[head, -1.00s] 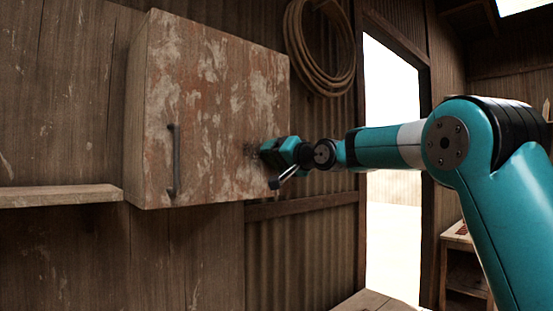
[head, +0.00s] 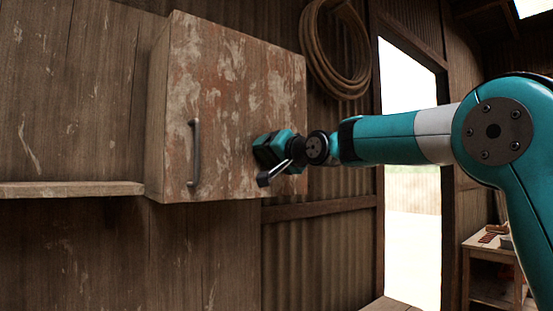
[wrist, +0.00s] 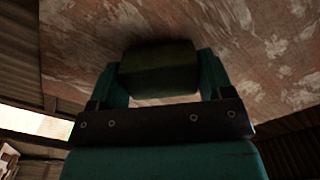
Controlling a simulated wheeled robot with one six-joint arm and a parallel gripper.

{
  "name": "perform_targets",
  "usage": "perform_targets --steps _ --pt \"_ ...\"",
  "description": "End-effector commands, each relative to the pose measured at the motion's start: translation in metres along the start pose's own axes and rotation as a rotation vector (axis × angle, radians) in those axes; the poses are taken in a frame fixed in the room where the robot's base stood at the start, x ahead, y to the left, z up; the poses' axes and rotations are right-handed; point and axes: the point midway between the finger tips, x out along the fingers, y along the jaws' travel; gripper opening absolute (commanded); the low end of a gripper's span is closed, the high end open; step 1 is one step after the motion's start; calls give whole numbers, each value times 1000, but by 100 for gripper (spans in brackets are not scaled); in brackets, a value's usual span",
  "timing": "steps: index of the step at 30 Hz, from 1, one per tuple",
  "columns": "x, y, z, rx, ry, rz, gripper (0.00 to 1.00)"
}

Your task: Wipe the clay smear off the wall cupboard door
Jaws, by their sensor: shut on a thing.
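The wall cupboard door (head: 228,90) is shut, with worn, patchy reddish-brown and pale paint and a dark vertical handle (head: 194,152). My gripper (head: 268,150) is at the lower right part of the door, close against it in the head view. In the wrist view my gripper (wrist: 160,75) is shut on a dark greenish sponge-like block (wrist: 158,68), which faces the door surface (wrist: 265,50). Whether the block touches the door I cannot tell for certain. I cannot make out the clay smear; the gripper and block hide that part of the door.
A wooden shelf (head: 70,189) is left of the cupboard. A coiled hose or rope (head: 335,50) hangs on the wall to its right. The space below the cupboard is clear.

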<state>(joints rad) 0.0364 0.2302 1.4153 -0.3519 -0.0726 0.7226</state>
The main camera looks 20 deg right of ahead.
Motion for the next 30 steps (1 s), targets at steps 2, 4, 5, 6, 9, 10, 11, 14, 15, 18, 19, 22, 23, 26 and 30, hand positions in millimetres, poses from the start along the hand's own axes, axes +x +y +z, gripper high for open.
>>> perform_targets --steps 2,4,5,6,9,10,11,14,15,18,19,22,23,26,30 --pt "0 -1 1 0 0 0 55" --pt "0 -3 4 0 -1 -1 55" --pt "1 -5 5 0 -1 -1 55" --pt "1 -7 8 0 -1 -1 55" --pt "2 -14 15 0 -2 -2 55" --pt "2 -16 17 0 -2 -2 55" --pt "2 -18 19 0 -3 -2 55" --pt "3 -25 25 0 -4 -3 55" --pt "3 -28 27 0 -4 -3 55" --pt "4 -31 30 0 -4 -3 55" --pt "4 -32 30 0 -5 -3 55" --pt "3 -34 29 0 -5 -4 55" --pt "3 -35 28 0 -4 -5 55" --pt "2 -36 25 0 -4 -5 55" --pt "1 -26 16 0 1 0 55"
